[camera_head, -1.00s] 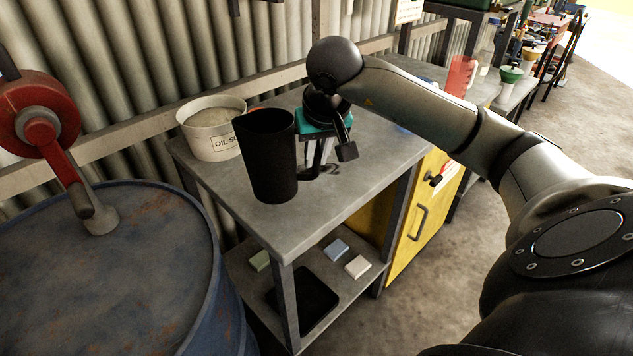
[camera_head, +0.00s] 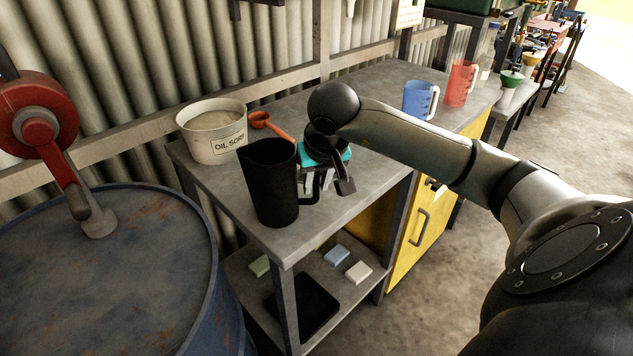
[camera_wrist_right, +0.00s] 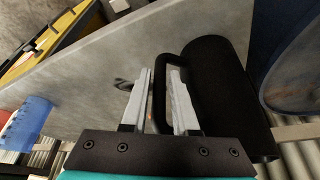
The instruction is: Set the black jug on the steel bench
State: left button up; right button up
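The black jug (camera_head: 270,185) stands upright on the steel bench (camera_head: 345,205), near its front left corner. Its base appears to rest on the bench top. My right gripper (camera_head: 308,190) is at the jug's handle side. In the right wrist view, the fingers of my right gripper (camera_wrist_right: 161,85) stand apart on both sides of the handle of the black jug (camera_wrist_right: 218,90), with a gap visible between handle and right finger. My left gripper is not in view.
A white oil sorbent tub (camera_head: 213,135) and an orange scoop (camera_head: 270,124) stand behind the jug. Blue (camera_head: 420,100) and red (camera_head: 460,84) jugs stand at the bench's far end. A blue barrel (camera_head: 110,270) adjoins on the left. The bench's front right is clear.

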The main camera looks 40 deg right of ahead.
jog(key=shift+o, duration=1.3)
jog(key=shift+r, duration=0.2)
jog(key=p+v, duration=0.2)
jog(key=v, duration=1)
jog(key=shift+a+f, duration=0.1)
